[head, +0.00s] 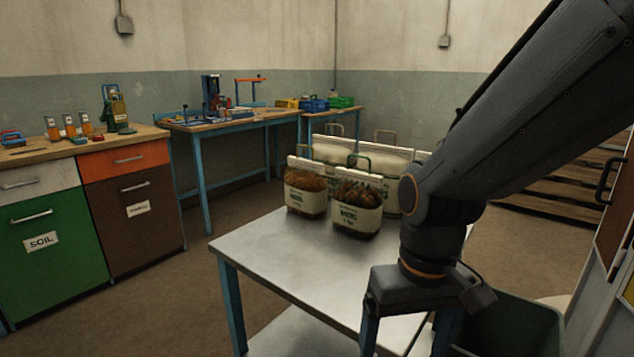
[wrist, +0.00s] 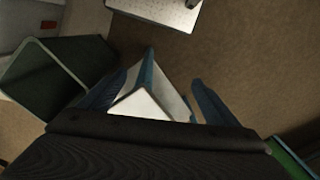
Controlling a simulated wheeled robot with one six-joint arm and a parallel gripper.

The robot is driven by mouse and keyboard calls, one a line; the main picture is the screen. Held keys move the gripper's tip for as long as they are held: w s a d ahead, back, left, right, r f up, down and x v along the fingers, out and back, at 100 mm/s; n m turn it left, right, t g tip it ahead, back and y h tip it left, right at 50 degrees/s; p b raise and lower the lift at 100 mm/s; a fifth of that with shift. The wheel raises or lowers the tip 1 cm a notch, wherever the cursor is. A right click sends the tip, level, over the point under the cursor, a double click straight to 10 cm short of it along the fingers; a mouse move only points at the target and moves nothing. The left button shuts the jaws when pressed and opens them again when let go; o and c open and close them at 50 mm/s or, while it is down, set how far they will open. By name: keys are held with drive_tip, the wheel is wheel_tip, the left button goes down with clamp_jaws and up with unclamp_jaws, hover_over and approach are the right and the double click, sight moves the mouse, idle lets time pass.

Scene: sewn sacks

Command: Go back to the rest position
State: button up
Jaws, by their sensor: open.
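My gripper (head: 407,340) points down with its two blue fingers spread apart and nothing between them in the head view. It hangs at the near right edge of the metal table (head: 290,255), to the right of the sacks. In the wrist view, my gripper (wrist: 155,90) is also open, with a white-topped corner with a blue leg seen past the fingers. Two small sacks with brown contents, a left one (head: 306,190) and a right one (head: 357,205), stand upright on the table. Larger pale sacks (head: 335,153) stand behind them, partly hidden by my arm.
A dark green bin (head: 520,325) stands right of the table; it also shows in the wrist view (wrist: 60,75). A cabinet with a soil drawer (head: 45,265) and blue-legged workbenches (head: 230,122) line the back. Open floor lies left of the table.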

drive_tip(key=d+r+m+p, duration=0.1)
drive_tip(key=d+r+p, duration=0.4)
drive_tip(key=p, duration=0.5)
drive_tip(key=shift+s+d+r+m, duration=0.25)
drive_tip(key=shift+d+r+m, duration=0.15)
drive_tip(key=shift+d, duration=0.25)
drive_tip(key=shift+c, duration=0.2)
